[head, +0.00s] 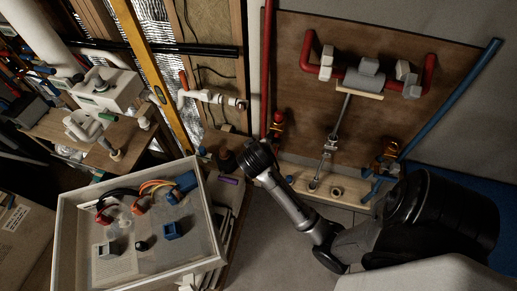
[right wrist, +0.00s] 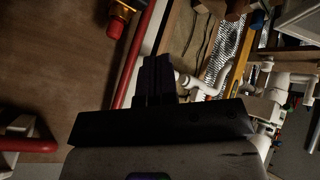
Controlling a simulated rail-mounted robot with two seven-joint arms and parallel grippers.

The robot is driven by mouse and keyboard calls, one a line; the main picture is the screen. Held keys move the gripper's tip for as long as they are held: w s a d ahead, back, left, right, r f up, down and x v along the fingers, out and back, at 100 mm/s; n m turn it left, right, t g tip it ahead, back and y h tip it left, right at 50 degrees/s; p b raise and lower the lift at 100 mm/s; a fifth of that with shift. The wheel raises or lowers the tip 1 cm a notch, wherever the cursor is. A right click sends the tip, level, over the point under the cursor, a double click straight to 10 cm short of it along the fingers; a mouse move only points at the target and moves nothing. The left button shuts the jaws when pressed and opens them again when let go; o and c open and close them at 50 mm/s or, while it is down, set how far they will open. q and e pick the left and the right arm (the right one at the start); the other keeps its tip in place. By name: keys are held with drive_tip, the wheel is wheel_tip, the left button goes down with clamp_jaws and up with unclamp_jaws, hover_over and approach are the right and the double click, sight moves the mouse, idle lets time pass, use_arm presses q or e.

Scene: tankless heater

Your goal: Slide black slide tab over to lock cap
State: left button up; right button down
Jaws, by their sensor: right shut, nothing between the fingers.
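My right gripper (head: 257,157) is above the right rear corner of the tray, in front of the wall studs. In the right wrist view its dark fingers (right wrist: 157,80) are together, with nothing between them. I cannot pick out a black slide tab or its cap with certainty. The grey tray (head: 217,258) at lower left holds a small black round piece (head: 141,246), a blue-grey block (head: 108,250), a blue block (head: 172,230) and a blue connector (head: 187,182). My right gripper is apart from these pieces. My left gripper is not in view.
A red pipe (head: 267,70) runs up the wall behind my right gripper. A brown board (head: 300,95) carries piping, and a blue pipe (head: 470,75) borders it. Red and orange wires (head: 150,187) lie in the tray. Grey floor (head: 270,235) is open right of the tray.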

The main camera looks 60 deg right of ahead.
drive_tip(key=w+d+f+m+g+h+b, duration=0.1)
drive_tip(key=w+d+f+m+g+b, duration=0.6)
drive_tip(key=b, duration=0.8)
drive_tip(key=w+r+m+y+b, duration=0.15)
drive_tip(key=w+m+b, duration=0.4)
drive_tip(key=b, duration=0.95)
use_arm(q)
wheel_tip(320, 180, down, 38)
drive_tip(key=b, duration=0.5)
use_arm(e)
drive_tip(key=s+d+f+n+g, duration=0.1)
drive_tip(key=s+d+f, duration=0.4)
drive_tip(key=f, duration=0.3)
drive_tip(key=shift+s+d+y, duration=0.25)
drive_tip(key=shift+d+y, duration=0.15)
drive_tip(key=shift+y, duration=0.05)
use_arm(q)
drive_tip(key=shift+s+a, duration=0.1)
